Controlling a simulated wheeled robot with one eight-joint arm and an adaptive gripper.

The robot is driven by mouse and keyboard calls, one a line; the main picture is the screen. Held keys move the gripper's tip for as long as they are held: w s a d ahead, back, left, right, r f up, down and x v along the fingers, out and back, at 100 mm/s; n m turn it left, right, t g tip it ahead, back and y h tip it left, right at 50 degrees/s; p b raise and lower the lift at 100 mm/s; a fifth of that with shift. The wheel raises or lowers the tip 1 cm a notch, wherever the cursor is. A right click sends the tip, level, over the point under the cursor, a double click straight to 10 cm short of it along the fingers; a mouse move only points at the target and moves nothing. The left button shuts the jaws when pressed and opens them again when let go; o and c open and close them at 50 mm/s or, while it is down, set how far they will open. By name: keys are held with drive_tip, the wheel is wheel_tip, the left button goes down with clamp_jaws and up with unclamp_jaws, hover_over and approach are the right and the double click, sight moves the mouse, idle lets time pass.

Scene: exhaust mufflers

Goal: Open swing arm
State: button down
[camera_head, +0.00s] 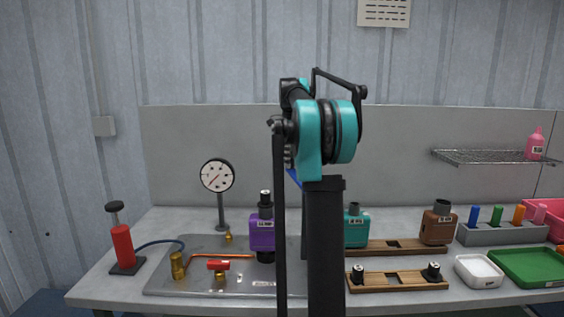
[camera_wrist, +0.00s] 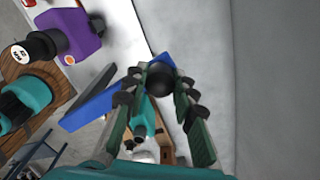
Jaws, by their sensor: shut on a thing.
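A blue swing arm (camera_wrist: 90,106) shows in the wrist view as a flat bar, with a second blue piece just behind the fingertips. A dark round knob (camera_wrist: 160,80) sits at the blue piece. My gripper (camera_wrist: 162,78) is shut on this knob, with a finger on each side. In the head view only a thin blue sliver (camera_head: 293,178) shows beside my arm, and my arm hides the gripper and most of the swing arm. The purple muffler (camera_head: 263,232) stands upright on the metal plate, left of my arm; it also shows at upper left in the wrist view (camera_wrist: 72,32).
A dial gauge (camera_head: 217,176), a red pump (camera_head: 122,246) and a red-handled valve (camera_head: 218,266) stand left. Teal (camera_head: 356,230) and brown (camera_head: 437,227) mufflers, wooden racks (camera_head: 397,282), a white tray (camera_head: 479,271) and a green tray (camera_head: 527,267) are right. A grey back panel (camera_head: 390,150) closes off the bench.

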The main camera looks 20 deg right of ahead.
drive_tip(key=shift+d+m, duration=0.4)
drive_tip(key=shift+d, duration=0.3)
drive_tip(key=c, duration=1.2)
unclamp_jaws()
wheel_tip(320, 180, up, 12)
